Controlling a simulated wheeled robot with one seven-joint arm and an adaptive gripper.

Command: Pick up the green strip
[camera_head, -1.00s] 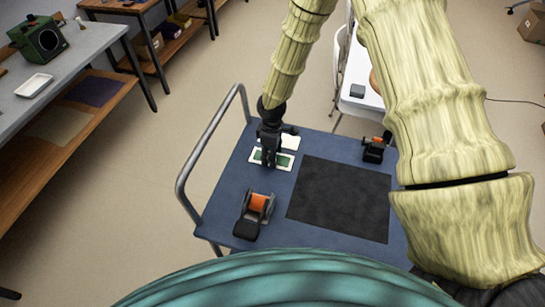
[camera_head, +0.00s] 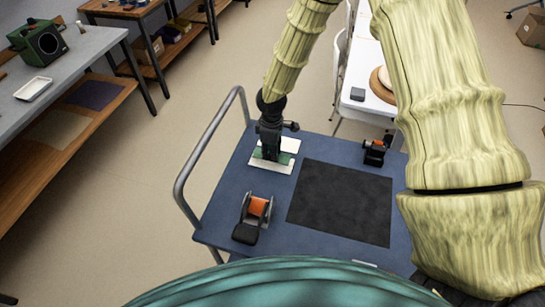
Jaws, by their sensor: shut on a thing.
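The green strip (camera_head: 284,158) shows on both sides of my gripper (camera_head: 270,157), whose fingers are shut on it. The strip appears raised a little above a white tray (camera_head: 268,168) on the blue cart top (camera_head: 232,208). My gripper points down and hides the middle of the strip. The exact gap between strip and tray is hard to judge.
A white piece (camera_head: 290,145) lies behind the gripper. A dark mat (camera_head: 340,203) lies right of the tray. An orange-and-black device (camera_head: 257,207) stands in front, another (camera_head: 375,150) at the back right. A metal handle rail (camera_head: 205,140) edges the cart's left side.

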